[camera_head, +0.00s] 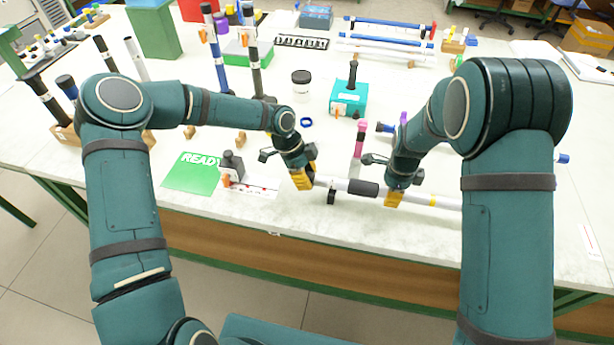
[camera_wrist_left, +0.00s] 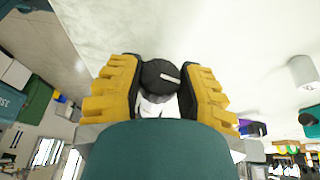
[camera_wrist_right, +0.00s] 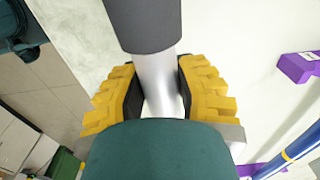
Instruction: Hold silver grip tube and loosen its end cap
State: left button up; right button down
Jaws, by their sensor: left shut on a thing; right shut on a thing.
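The silver grip tube (camera_head: 335,183) lies level along the table's front edge, with a dark grip sleeve (camera_head: 362,188) around it. My left gripper (camera_head: 303,179) is at the tube's left end, shut on its black end cap (camera_wrist_left: 158,78), which shows between the yellow fingers in the left wrist view. My right gripper (camera_head: 395,198) is shut on the bare silver tube to the right of the sleeve. The right wrist view shows the silver tube (camera_wrist_right: 157,78) between its fingers. The tube's far right end is hidden behind my right arm.
A green READY mat (camera_head: 192,174) lies left of the tube, beside a small dark-topped device (camera_head: 232,165). A teal box (camera_head: 348,98), a black jar (camera_head: 301,83) and a blue ring (camera_head: 306,122) stand behind. Upright rods (camera_head: 216,50) are at back left.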

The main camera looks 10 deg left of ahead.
pick_arm(q)
jog(key=n+g, duration=0.1)
jog(key=g, duration=0.3)
jog(key=shift+w+d+f, duration=0.1)
jog(key=shift+n+g, duration=0.4)
jog(key=shift+g, duration=1.3)
jog(key=o, duration=1.2)
jog(key=shift+w+h, duration=0.1)
jog(key=shift+h, duration=0.2)
jog(key=v, duration=0.7)
jog(key=shift+w, duration=0.2)
jog(key=shift+f+b, duration=0.2)
jog(key=shift+b, duration=0.15)
pick_arm(e)
jog(key=shift+f, duration=0.55)
